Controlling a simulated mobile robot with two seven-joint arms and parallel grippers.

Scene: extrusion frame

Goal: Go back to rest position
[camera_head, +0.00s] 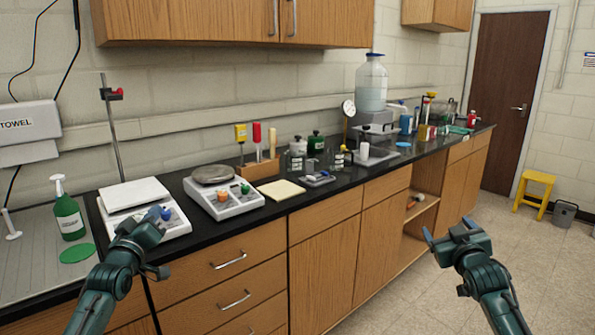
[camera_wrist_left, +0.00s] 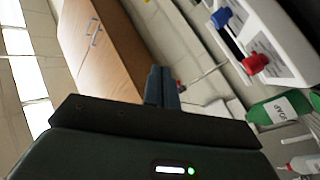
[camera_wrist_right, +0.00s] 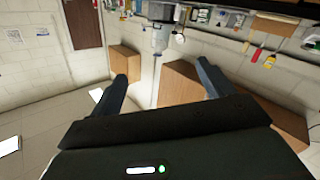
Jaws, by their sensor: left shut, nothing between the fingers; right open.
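My left gripper (camera_head: 158,213) is in front of the front edge of the white scale (camera_head: 135,194) at the left of the counter, as seen in the head view. Its two blue fingers are together with nothing between them in the left wrist view (camera_wrist_left: 162,85). My right gripper (camera_head: 449,230) is in the air over the floor, to the right of the cabinets. Its fingers are spread wide and empty in the right wrist view (camera_wrist_right: 162,78). Neither gripper holds anything.
A yellow stool (camera_head: 535,189) stands by the brown door (camera_head: 510,100). The floor (camera_head: 400,300) around my right gripper is clear.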

